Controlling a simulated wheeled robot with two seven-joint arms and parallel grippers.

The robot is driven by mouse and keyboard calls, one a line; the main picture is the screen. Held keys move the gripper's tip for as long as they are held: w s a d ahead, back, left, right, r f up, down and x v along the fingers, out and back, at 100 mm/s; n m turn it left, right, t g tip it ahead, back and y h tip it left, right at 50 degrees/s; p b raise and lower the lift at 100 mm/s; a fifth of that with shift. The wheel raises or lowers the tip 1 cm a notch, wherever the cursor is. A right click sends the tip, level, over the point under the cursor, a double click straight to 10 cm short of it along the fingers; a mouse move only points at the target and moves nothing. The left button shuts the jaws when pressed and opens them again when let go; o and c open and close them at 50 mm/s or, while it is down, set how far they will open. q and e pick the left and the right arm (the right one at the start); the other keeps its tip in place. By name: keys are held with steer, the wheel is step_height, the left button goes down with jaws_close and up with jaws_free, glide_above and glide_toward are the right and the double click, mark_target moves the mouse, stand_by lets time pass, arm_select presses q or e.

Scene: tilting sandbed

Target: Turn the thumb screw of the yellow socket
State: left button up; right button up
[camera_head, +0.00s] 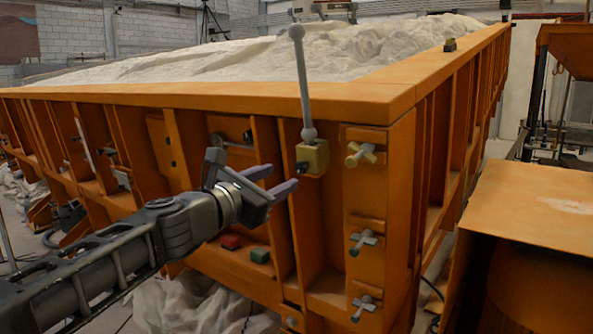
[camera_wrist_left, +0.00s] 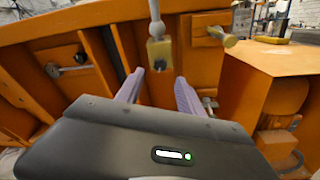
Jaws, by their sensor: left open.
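The yellow socket (camera_head: 315,155) is mounted on the front of the orange sandbed frame near its corner. A grey rod (camera_head: 303,85) with a ball at its top and a ball low down stands upright in it. A small dark thumb screw (camera_head: 302,167) shows on the socket's left front face; it also shows in the left wrist view (camera_wrist_left: 160,65). My left gripper (camera_head: 280,176) is open and empty, left of and slightly below the socket, its fingers pointing towards it. In the left wrist view, the socket (camera_wrist_left: 159,48) lies ahead, between the finger lines. My right gripper is not in view.
A brass cross-handled knob (camera_head: 361,153) is right of the socket, with teal-and-grey knobs (camera_head: 363,241) below. Vertical orange ribs flank the socket. A red block (camera_head: 231,241) and a green block (camera_head: 260,255) sit lower left. An orange box (camera_head: 530,215) stands at right.

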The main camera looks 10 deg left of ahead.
mark_target(299, 169)
arm_select(q)
steer(key=shift+w, duration=0.1)
steer(key=p+x, duration=0.1)
steer(key=x, duration=0.6)
steer(key=shift+w+d, duration=0.15)
steer(key=shift+w, duration=0.15)
steer(key=shift+f, duration=0.1)
jaws_close()
